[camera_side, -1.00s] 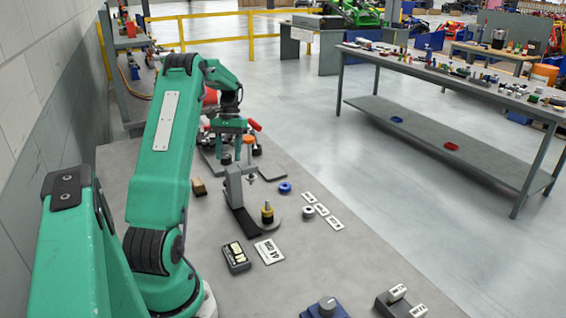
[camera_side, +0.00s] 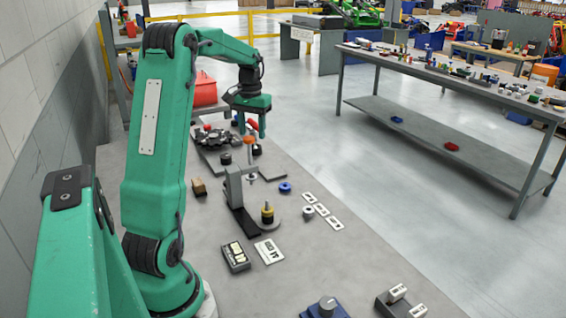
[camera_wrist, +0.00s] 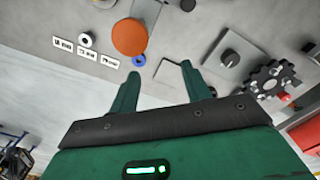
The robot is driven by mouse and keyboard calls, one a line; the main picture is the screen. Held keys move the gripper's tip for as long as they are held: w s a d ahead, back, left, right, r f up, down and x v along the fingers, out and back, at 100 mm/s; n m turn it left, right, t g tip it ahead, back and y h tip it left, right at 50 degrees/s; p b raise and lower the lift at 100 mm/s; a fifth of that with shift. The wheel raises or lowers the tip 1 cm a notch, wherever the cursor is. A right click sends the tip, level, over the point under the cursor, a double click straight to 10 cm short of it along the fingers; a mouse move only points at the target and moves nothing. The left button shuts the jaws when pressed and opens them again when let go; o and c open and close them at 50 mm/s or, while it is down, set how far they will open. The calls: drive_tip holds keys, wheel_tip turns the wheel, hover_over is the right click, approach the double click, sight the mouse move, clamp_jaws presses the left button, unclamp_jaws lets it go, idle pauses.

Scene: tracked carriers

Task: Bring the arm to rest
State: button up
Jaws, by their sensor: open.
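My green arm carries my gripper (camera_side: 251,125) above the far part of the grey bench (camera_side: 225,262). The two green fingers point down, spread apart, with nothing between them. In the wrist view my gripper (camera_wrist: 161,80) also shows both fingers apart and empty. An orange round-topped piece (camera_wrist: 129,37) lies beyond the fingers in that view; it also shows just below the gripper in the side view (camera_side: 249,141). I see no contact between the gripper and the bench items.
A grey upright stand (camera_side: 233,186), a blue ring (camera_side: 285,187) and white label cards (camera_side: 322,210) are nearer. Open floor lies right of the bench.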

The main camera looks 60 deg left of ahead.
drive_tip(key=d+r+m+t+y, duration=0.1)
drive_tip(key=d+r+m, duration=0.15)
drive_tip(key=d, duration=0.75)
drive_tip(key=d+r+m+t, duration=0.15)
drive_tip(key=d+r, duration=0.25)
drive_tip(key=d, duration=0.5)
drive_tip(key=s+d+f+m+t, duration=0.1)
drive_tip(key=s+d, duration=0.4)
drive_tip(key=d, duration=0.2)
drive_tip(key=s+d+f+m+t+h, duration=0.1)
drive_tip(key=s+d+m+t, duration=0.1)
drive_tip(key=s+d, duration=0.4)
drive_tip(key=shift+d+f+m, duration=0.2)
drive_tip(key=shift+d+m, duration=0.1)
drive_tip(key=shift+d, duration=0.9)
